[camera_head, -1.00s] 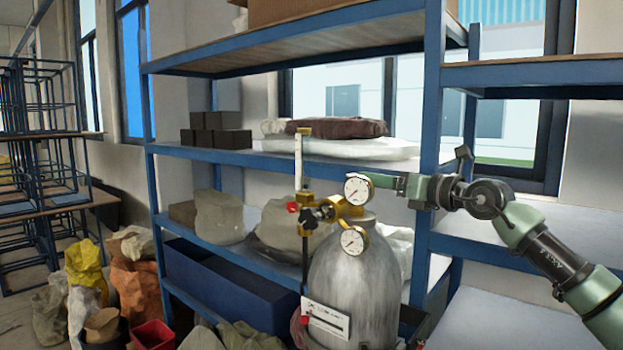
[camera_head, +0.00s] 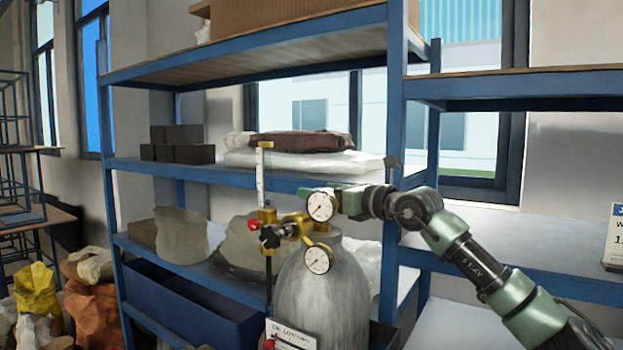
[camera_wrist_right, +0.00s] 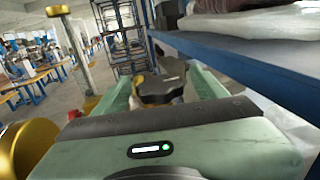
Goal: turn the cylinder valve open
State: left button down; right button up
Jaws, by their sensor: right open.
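A grey gas cylinder (camera_head: 325,290) stands upright in front of the shelf, with a brass regulator (camera_head: 291,226) on top. The regulator carries an upper gauge (camera_head: 320,206) and a lower gauge (camera_head: 318,259). A black star-shaped knob (camera_head: 270,237) sits at its left end, beside a small red knob (camera_head: 253,225). My right gripper (camera_head: 342,201) reaches in from the right; the upper gauge hides its fingertips. In the right wrist view its green fingers are apart, with a dark knob (camera_wrist_right: 160,90) between them; contact cannot be told. My left gripper is not in view.
A clear upright tube with a brass cap (camera_head: 264,145) rises left of the regulator. A blue shelf (camera_head: 220,178) with sacks and dark blocks stands close behind the cylinder. Filled bags (camera_head: 90,300) lie at the lower left.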

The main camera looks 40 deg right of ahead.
jog(key=shift+w+r+p, duration=0.15)
jog(key=shift+w+p, duration=0.45)
jog(key=shift+w, duration=0.55)
jog(key=shift+w+a, duration=0.15)
jog(key=shift+w, duration=0.4)
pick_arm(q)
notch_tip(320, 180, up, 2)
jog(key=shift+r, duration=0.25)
pick_arm(e)
jog(key=shift+f, duration=0.2)
jog(key=c, duration=1.4)
jog(key=shift+o, duration=0.2)
